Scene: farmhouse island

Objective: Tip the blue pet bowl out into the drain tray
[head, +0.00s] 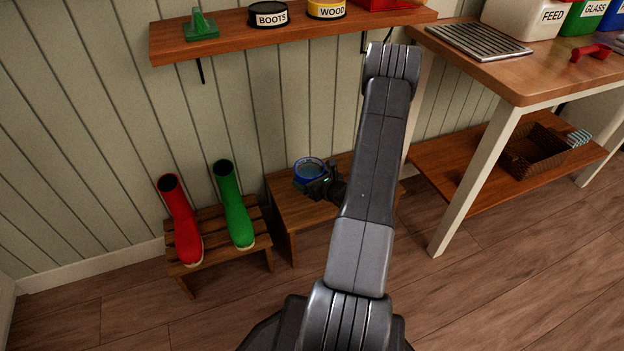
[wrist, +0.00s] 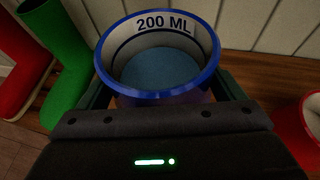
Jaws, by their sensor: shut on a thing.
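The blue pet bowl (head: 308,164) is over the low wooden bench in the head view. In the wrist view the bowl (wrist: 158,97) is upright, with a blue rim, a white inner wall marked "200 ML" and blue contents at the bottom. My gripper (head: 314,181) is shut on it; in the wrist view the fingers (wrist: 160,88) lie on either side of the bowl. Whether the bowl touches the bench is hard to tell. The drain tray (head: 478,40), a ribbed grey metal tray, lies on the workbench at the upper right.
A red boot (head: 180,222) and a green boot (head: 233,206) stand on a slatted stool left of the low bench (head: 300,213). A red container (wrist: 311,122) is close on the right in the wrist view. A shelf (head: 225,38) hangs above. A FEED bin (head: 522,17) stands behind the tray.

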